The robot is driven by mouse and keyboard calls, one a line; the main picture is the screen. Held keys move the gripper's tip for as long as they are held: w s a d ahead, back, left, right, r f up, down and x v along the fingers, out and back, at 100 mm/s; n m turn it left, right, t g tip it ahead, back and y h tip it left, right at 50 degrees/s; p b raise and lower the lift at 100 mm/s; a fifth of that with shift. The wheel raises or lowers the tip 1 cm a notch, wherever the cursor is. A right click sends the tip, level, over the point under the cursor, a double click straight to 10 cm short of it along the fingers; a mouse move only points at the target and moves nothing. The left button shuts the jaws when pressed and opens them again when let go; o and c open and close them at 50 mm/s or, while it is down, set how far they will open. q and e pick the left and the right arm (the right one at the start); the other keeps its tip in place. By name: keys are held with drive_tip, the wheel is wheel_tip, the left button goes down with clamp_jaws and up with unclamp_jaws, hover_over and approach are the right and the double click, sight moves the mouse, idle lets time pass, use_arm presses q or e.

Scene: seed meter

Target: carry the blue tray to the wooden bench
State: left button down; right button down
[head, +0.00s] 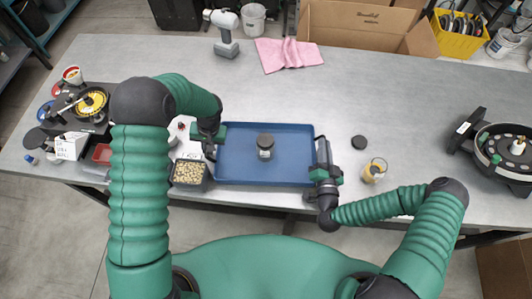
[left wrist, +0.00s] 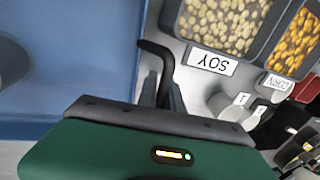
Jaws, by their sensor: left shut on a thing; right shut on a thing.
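The blue tray (head: 240,165) is at the front middle of the grey table, long side facing me. A small jar with a dark lid (head: 265,146) stands in it. My left gripper (head: 212,142) is shut on the tray's left handle. In the left wrist view the black handle (left wrist: 155,52) runs into the jaws beside the blue tray wall (left wrist: 130,70). My right gripper (head: 323,162) is shut on the right handle, mostly hidden by the gripper. I cannot tell whether the tray touches the table. I cannot make out a wooden bench in either view.
A soy bin (head: 190,172) stands close to the tray's left side. A black disc (head: 359,142) and a small yellowish jar (head: 374,170) are right of it. A round seed-plate device (head: 505,150) stands far right.

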use_arm(q)
drive_tip(key=shift+a, duration=0.1)
use_arm(e)
drive_tip(key=shift+f, duration=0.1)
idle(0.6)
